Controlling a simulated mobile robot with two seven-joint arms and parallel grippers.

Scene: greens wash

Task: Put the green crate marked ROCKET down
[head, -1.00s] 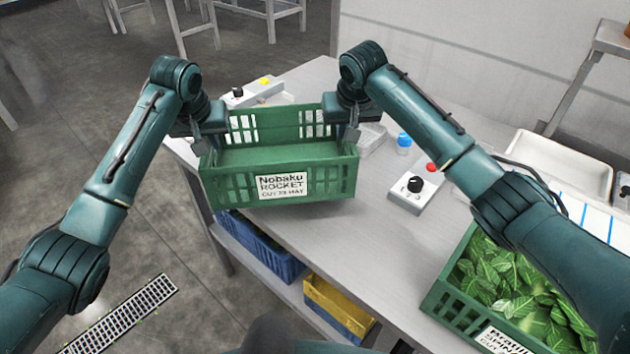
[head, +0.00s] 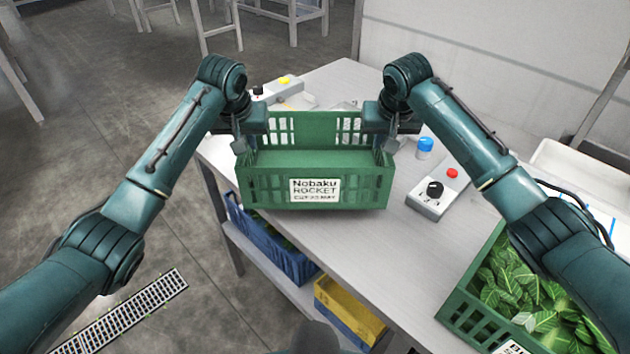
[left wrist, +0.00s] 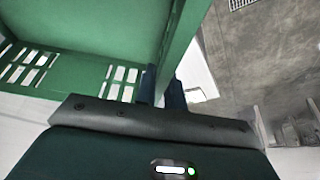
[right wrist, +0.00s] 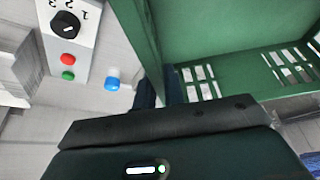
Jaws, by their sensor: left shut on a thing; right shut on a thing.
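The green crate marked ROCKET (head: 345,162) is held between my two grippers over the left part of the steel table (head: 385,240), label facing me. Its inside looks empty where I can see it. My left gripper (head: 240,142) is shut on its left end wall. My right gripper (head: 391,140) is shut on its right end wall. The crate looks about level. Whether its base touches the table is hard to tell. In the left wrist view the crate wall (left wrist: 178,45) runs up from the jaws; it also does in the right wrist view (right wrist: 140,35).
A control box (head: 435,196) with a black knob and red button stands right of the crate, near a blue-capped item (head: 425,146). Another box (head: 285,92) with a yellow button is behind. A green crate of leaves (head: 470,310) stands at right. Blue (head: 275,245) and yellow (head: 345,305) crates sit below.

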